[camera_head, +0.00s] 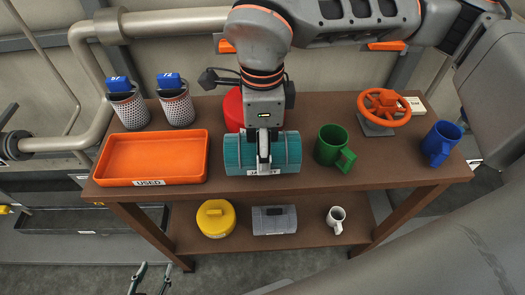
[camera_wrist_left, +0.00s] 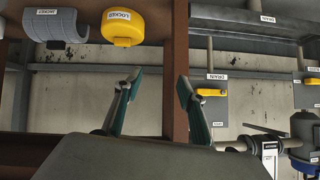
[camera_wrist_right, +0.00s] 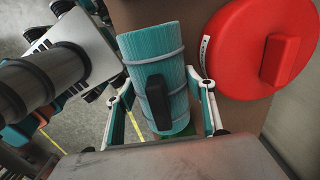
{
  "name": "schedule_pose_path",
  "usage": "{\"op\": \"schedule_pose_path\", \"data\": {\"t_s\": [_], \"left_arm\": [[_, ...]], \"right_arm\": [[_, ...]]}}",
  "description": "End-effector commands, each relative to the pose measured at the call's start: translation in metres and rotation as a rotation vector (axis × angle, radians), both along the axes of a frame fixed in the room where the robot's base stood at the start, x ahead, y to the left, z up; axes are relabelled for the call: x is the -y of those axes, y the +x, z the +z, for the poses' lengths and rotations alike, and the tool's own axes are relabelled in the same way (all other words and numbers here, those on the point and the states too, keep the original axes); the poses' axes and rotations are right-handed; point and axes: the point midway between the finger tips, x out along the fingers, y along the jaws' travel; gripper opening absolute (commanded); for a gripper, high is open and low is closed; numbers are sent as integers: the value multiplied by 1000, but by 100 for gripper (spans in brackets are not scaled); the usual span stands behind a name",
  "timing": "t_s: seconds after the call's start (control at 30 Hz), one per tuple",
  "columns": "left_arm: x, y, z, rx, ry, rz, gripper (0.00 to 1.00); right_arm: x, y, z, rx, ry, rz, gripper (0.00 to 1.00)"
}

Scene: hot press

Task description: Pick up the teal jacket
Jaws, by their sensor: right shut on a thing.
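The teal jacket (camera_head: 234,153), ribbed with grey bands, is at the front middle of the brown table in the head view. My right gripper (camera_head: 264,166) comes down over it and is shut on its middle. In the right wrist view the jacket (camera_wrist_right: 157,62) with its black handle sits between the fingers of the right gripper (camera_wrist_right: 166,108). I cannot tell whether the jacket touches the tabletop. My left gripper (camera_head: 151,277) is low at the bottom left of the head view, away from the jacket. Its fingers are apart and empty in the left wrist view (camera_wrist_left: 158,84).
An orange tray (camera_head: 201,160) labelled USED stands left of the jacket. A red round lid (camera_head: 233,108) is close behind it. A green mug (camera_head: 328,146) is just right, then an orange valve wheel (camera_head: 384,97) and a blue mug (camera_head: 440,143). A yellow lid (camera_head: 216,222) is on the lower shelf.

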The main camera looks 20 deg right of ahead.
Motion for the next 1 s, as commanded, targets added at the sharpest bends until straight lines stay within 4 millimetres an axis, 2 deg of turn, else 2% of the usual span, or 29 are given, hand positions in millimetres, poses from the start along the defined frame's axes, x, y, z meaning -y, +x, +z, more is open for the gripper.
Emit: {"op": "schedule_pose_path", "data": {"t_s": [0.03, 0.3, 0.5, 0.7, 1.0], "left_arm": [[0, 1, 3, 3, -2, 0, 40], [2, 1, 9, 4, -9, 2, 40], [4, -3, 11, -2, -15, 1, 40], [5, -4, 12, -4, -19, 1, 40], [4, -4, 10, -7, -19, 1, 40]], "right_arm": [[0, 2, 14, 8, 1, 0, 29], [0, 2, 88, 10, 1, -1, 29], [0, 1, 136, 8, 2, -1, 29], [0, 0, 164, 4, 1, 1, 29], [0, 0, 173, 1, 1, 1, 29]]}}
